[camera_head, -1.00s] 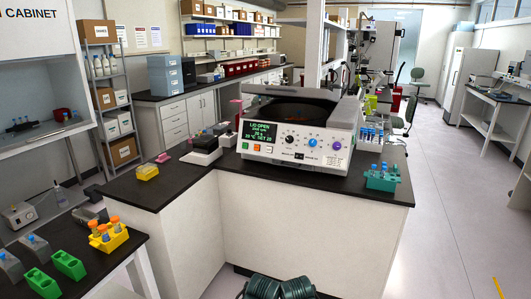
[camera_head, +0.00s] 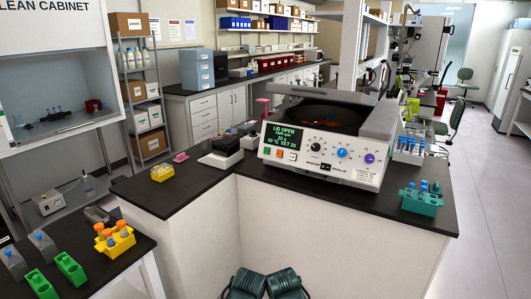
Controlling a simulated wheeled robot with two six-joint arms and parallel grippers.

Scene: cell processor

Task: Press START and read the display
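The cell processor (camera_head: 320,140) is a white and grey benchtop machine on the dark counter. Its lid is up and its dark round chamber is exposed. Its display (camera_head: 285,136) glows green and reads "LID OPEN", with an rpm line, a seconds line and "20 °C SET 20" below; the small digits are blurred. Under the display are a green button (camera_head: 267,152), an orange button (camera_head: 279,154) and a white button; their labels are too small to read. Dark green parts of my arms show at the bottom edge, well below the machine. Neither gripper shows.
A teal tube rack (camera_head: 420,204) stands right of the machine, and a white rack (camera_head: 408,150) behind it. A dark-topped block (camera_head: 222,150) and a yellow rack (camera_head: 162,173) stand left. An orange-capped yellow rack (camera_head: 117,240) and green racks (camera_head: 70,266) sit on the near-left table.

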